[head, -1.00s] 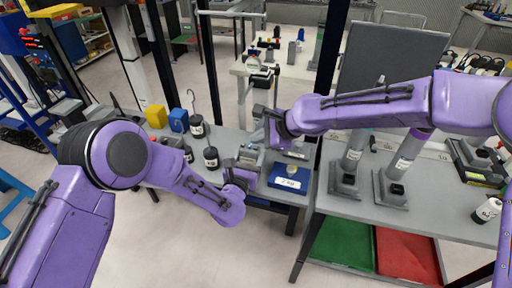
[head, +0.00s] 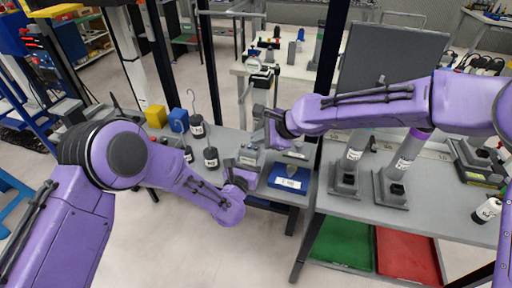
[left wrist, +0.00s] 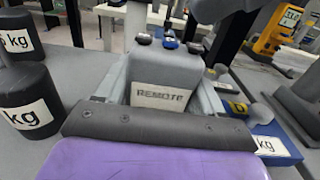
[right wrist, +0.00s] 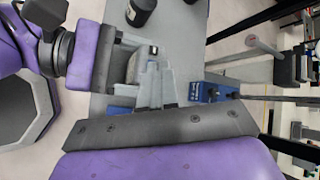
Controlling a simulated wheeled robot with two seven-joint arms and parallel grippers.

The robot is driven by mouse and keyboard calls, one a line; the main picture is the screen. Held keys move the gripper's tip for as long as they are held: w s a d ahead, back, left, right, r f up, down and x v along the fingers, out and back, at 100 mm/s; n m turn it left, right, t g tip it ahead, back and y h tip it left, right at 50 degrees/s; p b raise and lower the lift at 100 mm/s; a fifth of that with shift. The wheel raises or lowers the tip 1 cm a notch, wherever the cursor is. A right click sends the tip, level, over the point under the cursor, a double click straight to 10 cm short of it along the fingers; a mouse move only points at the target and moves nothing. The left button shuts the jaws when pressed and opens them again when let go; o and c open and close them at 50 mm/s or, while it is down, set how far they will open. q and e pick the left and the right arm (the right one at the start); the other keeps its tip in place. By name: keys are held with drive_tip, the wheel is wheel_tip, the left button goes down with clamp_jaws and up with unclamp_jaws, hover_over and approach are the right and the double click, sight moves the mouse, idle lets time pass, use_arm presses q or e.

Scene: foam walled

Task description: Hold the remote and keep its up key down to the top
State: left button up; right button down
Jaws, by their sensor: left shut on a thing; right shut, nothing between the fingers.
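In the head view the remote (head: 249,154) is small, at the end of my left arm (head: 238,178). My right gripper (right wrist: 155,88) is shut and empty. In the head view the right gripper (head: 268,128) is just above and right of the remote. I cannot tell whether its tips touch a key.
Black kg weights (head: 210,157) stand left of the remote. A blue block (head: 287,181) with a white label sits close on its right. Grey stands (head: 345,178) are on the bench further right. Yellow (head: 156,117) and blue (head: 178,120) blocks stand at the back left.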

drive_tip(key=shift+f, duration=0.15)
drive_tip(key=shift+f, duration=0.3)
drive_tip(key=shift+f, duration=0.25)
idle(0.5)
drive_tip(key=shift+r, duration=0.1)
idle(4.3)
drive_tip(key=shift+r, duration=0.6)
wheel_tip(320, 180, up, 5)
drive_tip(key=shift+r, duration=0.1)
idle(0.8)
